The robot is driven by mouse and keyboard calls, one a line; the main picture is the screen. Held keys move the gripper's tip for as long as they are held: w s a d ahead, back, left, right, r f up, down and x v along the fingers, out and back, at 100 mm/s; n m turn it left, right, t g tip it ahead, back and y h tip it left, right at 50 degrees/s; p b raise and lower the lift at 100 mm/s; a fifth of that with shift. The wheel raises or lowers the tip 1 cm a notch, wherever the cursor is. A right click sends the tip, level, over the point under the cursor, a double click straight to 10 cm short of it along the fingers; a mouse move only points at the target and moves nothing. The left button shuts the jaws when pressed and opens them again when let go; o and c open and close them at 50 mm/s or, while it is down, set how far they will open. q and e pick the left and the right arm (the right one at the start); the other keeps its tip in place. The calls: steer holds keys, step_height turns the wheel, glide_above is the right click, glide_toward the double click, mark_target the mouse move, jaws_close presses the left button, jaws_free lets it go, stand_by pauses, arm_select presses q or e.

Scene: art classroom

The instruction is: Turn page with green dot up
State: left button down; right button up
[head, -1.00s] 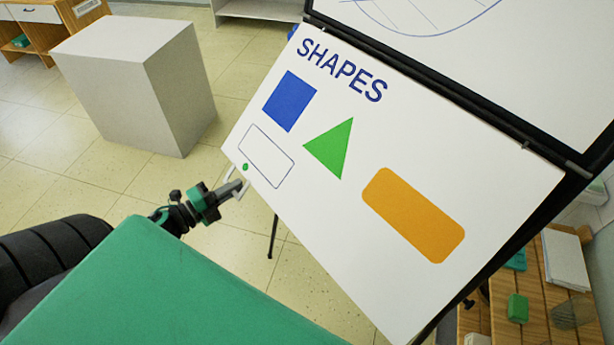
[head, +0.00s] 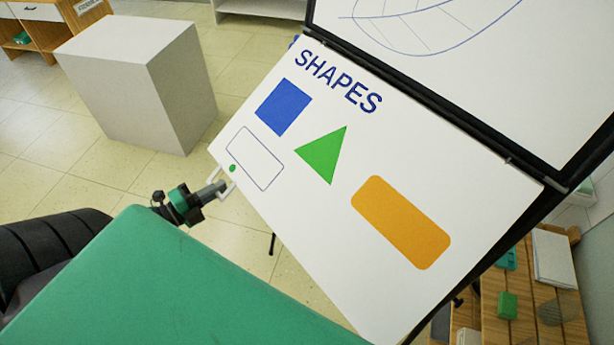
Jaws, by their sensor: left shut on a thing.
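The page (head: 320,240) is a large white sheet headed SHAPES, with a blue square, a green triangle, an orange rounded rectangle and an empty outlined box. The green dot (head: 233,168) is at its lower left corner, beside a small white handle (head: 229,187). My left gripper (head: 222,186) is shut on the handle at that corner. The page hangs tilted from the flip chart's dark hinge bar, and its lower edge stands out from the board. Above the bar, another white sheet (head: 470,80) shows part of a blue line drawing. My right gripper is out of view.
A green surface (head: 160,280) fills the lower left foreground. A grey block (head: 135,85) stands on the tiled floor behind. A wooden shelf (head: 530,290) with small items is at the lower right. Open floor lies left of the page.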

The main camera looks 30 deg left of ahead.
arm_select(q)
steer(key=shift+s+a+r+p, duration=0.2)
steer(key=shift+s+r+p, duration=0.3)
steer(key=shift+r, duration=0.25)
steer(key=s+a+r+p, duration=0.1)
steer(key=s+r+p, duration=0.2)
steer(key=r+p, duration=0.2)
step_height(320, 180, up, 4)
steer(key=shift+s+a+f, duration=0.2)
steer(key=shift+s+a, duration=0.05)
steer(key=shift+s, duration=0.05)
stand_by(0.3)
